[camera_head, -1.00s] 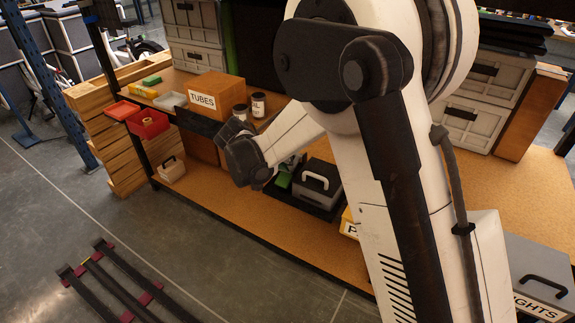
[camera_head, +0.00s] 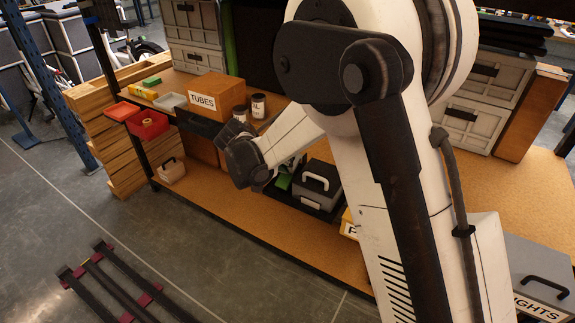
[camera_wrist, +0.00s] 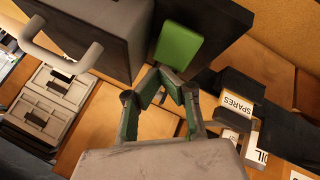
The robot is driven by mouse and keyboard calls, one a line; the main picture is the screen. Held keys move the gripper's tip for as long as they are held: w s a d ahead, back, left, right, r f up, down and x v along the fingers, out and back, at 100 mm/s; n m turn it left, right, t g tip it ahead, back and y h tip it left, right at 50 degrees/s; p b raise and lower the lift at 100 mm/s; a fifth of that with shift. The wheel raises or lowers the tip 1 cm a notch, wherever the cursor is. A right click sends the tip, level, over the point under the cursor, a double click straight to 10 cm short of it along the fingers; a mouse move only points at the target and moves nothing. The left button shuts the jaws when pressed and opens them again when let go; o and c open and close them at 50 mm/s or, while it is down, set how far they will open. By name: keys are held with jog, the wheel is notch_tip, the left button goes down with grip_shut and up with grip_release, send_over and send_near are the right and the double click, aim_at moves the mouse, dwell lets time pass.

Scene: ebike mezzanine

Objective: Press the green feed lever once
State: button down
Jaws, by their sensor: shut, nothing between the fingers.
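The green feed lever (camera_wrist: 178,55) shows in the wrist view as a flat green plate at the top centre, against a dark housing (camera_wrist: 225,20). In the head view the green lever (camera_head: 283,181) shows beside a grey box, partly hidden behind my wrist. My gripper (camera_wrist: 171,74) is shut and empty, with green pads on its fingers. In the wrist view its fingertips lie just below the lever's lower edge; whether they touch it I cannot tell. In the head view my wrist hides the fingertips.
A SPARES box (camera_wrist: 235,105) shows right of my fingers. The lower board's front is clear.

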jog(key=shift+w+d+r+p, duration=0.15)
jog(key=shift+r+p, duration=0.9)
jog(key=shift+r, duration=1.3)
jog(key=shift+r, duration=0.1)
jog(key=shift+w+r+p, duration=0.2)
jog(key=shift+r+p, duration=1)
jog(key=shift+r, duration=1.2)
jog(key=shift+d, duration=0.1)
